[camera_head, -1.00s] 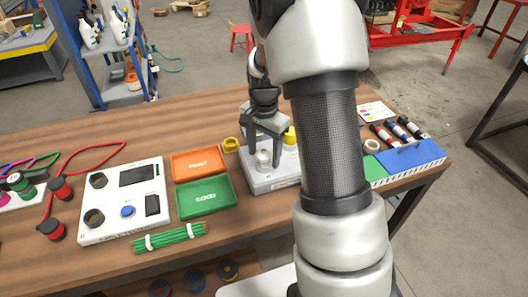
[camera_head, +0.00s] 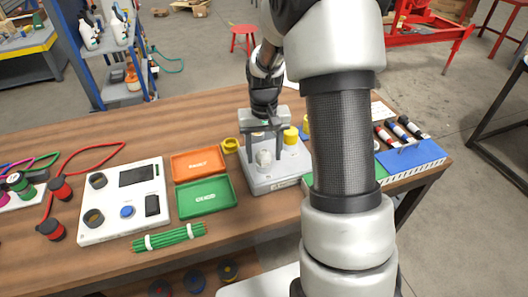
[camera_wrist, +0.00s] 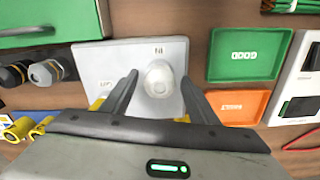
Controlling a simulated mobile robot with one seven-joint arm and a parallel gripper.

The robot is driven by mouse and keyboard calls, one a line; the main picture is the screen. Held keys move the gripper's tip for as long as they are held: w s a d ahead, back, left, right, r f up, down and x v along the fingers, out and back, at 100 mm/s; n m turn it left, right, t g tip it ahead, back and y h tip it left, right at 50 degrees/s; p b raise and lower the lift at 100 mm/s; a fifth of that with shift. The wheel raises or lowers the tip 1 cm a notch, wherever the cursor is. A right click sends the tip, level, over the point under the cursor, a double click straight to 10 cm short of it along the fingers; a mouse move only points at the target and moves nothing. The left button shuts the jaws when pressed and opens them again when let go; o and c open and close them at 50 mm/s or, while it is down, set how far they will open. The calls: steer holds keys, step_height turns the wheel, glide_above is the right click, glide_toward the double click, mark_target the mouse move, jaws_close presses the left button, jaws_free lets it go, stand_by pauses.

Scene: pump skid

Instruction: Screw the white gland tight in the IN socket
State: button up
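The white gland (camera_wrist: 158,78) stands in a socket of the pale grey box (camera_wrist: 98,55), beside a label that seems to read IN. My gripper (camera_wrist: 159,76) points down with one finger on each side of the gland. In the wrist view a gap shows between each finger and the gland, so it is open and holds nothing. My gripper (camera_head: 265,151) also shows in the head view, low over the box. How deep the gland sits cannot be told.
A green GOOD tray (camera_head: 207,198) and an orange tray (camera_head: 198,165) lie left of the box. Dark connectors (camera_wrist: 41,73) lie close by in the wrist view.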

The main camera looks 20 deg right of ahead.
steer(key=c, duration=0.9)
steer(key=m+p, duration=0.1)
steer(key=m, duration=0.5)
steer(key=shift+r, duration=0.1)
steer(key=m, duration=0.3)
steer(key=shift+p, duration=0.4)
steer(key=o, duration=1.1)
